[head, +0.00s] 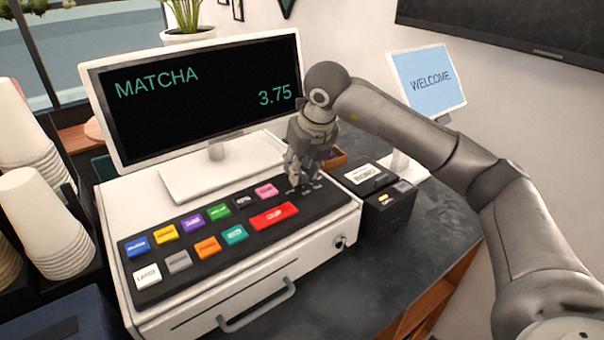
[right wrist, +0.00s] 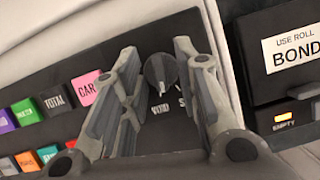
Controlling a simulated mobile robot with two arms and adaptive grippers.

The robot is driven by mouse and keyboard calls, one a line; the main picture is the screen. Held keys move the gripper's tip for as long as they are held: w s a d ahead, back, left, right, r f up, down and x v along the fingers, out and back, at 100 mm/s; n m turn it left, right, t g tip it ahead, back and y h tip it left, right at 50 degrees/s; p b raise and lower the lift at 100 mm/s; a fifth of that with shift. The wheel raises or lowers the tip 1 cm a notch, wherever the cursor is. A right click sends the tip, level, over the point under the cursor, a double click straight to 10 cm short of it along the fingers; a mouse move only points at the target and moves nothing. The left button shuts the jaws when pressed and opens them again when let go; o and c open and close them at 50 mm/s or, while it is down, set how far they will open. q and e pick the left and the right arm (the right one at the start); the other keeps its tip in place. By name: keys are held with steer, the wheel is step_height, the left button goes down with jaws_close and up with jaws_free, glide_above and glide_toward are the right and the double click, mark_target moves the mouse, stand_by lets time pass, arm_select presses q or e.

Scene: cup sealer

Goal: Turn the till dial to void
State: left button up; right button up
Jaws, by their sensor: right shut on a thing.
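The till dial (right wrist: 160,72) is a dark round knob on the black key panel (head: 160,240), right of the pink key. In the right wrist view its pale pointer mark faces down, close to the VOID label (right wrist: 160,109). Another label to the right, starting with S, is partly hidden by a finger. My right gripper (right wrist: 158,55) is shut on the dial, one finger on each side. In the head view my right gripper (head: 303,178) covers the dial at the panel's far right end. My left gripper is not in view.
The till screen (head: 200,95) behind the panel reads MATCHA 3.75. A black printer box (head: 390,212) stands close on the right, with a WELCOME display (head: 428,80) behind. Stacked cups (head: 45,225) stand at the left.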

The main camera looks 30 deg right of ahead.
steer(key=shift+r+m+h+b, duration=0.1)
steer(key=shift+m+h+b, duration=0.45)
steer(key=shift+m, duration=0.65)
steer(key=o, duration=1)
steer(key=v, duration=1.2)
